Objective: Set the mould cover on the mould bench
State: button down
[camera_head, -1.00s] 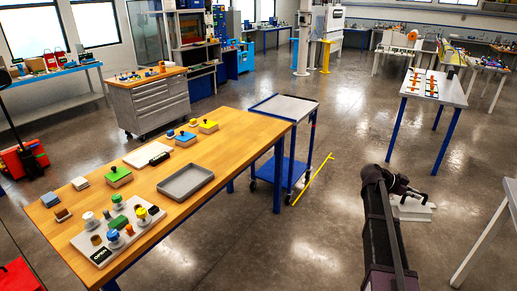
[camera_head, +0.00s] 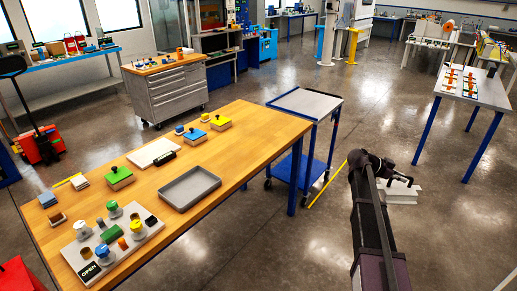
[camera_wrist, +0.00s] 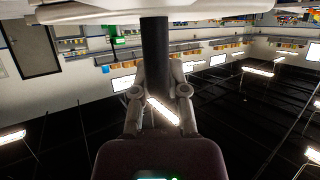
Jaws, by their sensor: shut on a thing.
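My gripper (camera_head: 397,177) is out at the right in the head view, over open floor, beyond the wooden bench. In the wrist view its two fingers (camera_wrist: 157,88) are shut on a dark upright post. The post joins a pale, wide piece (camera_wrist: 95,12) at the top edge, which I take as the mould cover. In the head view this pale cover (camera_head: 401,194) hangs at my gripper, partly hidden by it. The wooden-topped bench (camera_head: 245,147) on the left, with blue legs, may be the mould bench; no label confirms it.
On the wooden bench are a grey tray (camera_head: 190,187), a white plate (camera_head: 153,152), several coloured blocks, and a panel (camera_head: 140,245) with knobs and an OPEN sign. A blue cart (camera_head: 303,104) stands behind its right end. A white table (camera_head: 478,88) stands far right.

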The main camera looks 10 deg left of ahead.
aim_at(232, 158)
jog(key=u, duration=0.25)
jog(key=i, duration=0.55)
jog(key=u, duration=0.8)
jog(key=i, duration=0.7)
jog(key=u, duration=0.35)
